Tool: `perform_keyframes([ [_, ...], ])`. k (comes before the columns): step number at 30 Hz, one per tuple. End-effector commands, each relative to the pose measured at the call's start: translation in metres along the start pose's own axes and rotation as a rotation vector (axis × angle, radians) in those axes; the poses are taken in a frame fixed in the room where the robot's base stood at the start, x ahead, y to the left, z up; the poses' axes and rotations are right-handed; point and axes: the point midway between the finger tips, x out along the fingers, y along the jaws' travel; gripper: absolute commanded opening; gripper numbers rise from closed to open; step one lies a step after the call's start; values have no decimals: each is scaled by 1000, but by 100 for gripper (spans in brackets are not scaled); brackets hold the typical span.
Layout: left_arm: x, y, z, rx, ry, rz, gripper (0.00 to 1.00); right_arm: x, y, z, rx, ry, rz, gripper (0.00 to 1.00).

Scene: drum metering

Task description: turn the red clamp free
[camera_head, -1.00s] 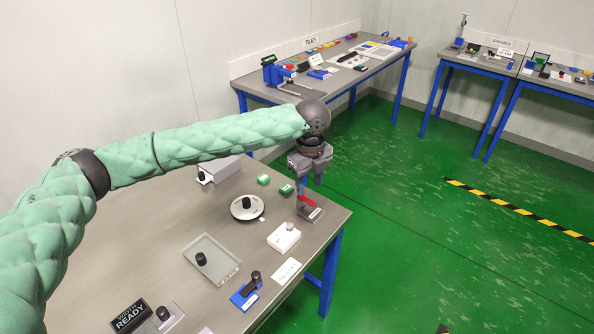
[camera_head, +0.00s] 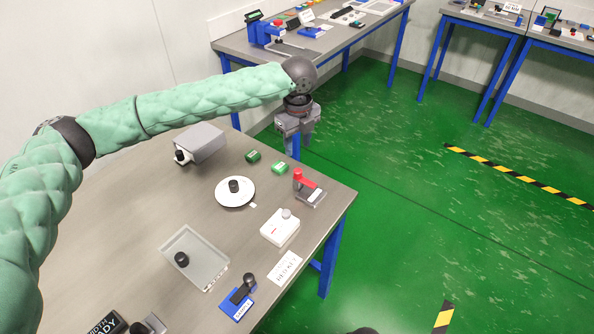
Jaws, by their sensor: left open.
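The red clamp (camera_head: 304,179) is a small red lever on a grey base (camera_head: 312,197) near the right edge of the table. My left gripper (camera_head: 298,147) hangs pointing down above and behind the clamp, at the table's far right edge. It is open and appears apart from the clamp, with nothing seen between its fingers. My right gripper does not show.
Green floor lies to the right.

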Motion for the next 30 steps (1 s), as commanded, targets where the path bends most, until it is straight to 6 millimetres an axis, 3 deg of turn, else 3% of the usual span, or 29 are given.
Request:
perform_keyframes([
  [1, 9, 0, 0, 0, 0, 0, 45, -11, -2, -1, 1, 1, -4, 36],
  [6, 16, 0, 0, 0, 0, -1, 45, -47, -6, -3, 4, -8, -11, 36],
  [10, 18, 0, 0, 0, 0, 0, 45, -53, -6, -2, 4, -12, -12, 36],
  [30, 89, 0, 0, 0, 0, 0, 45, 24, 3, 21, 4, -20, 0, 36],
])
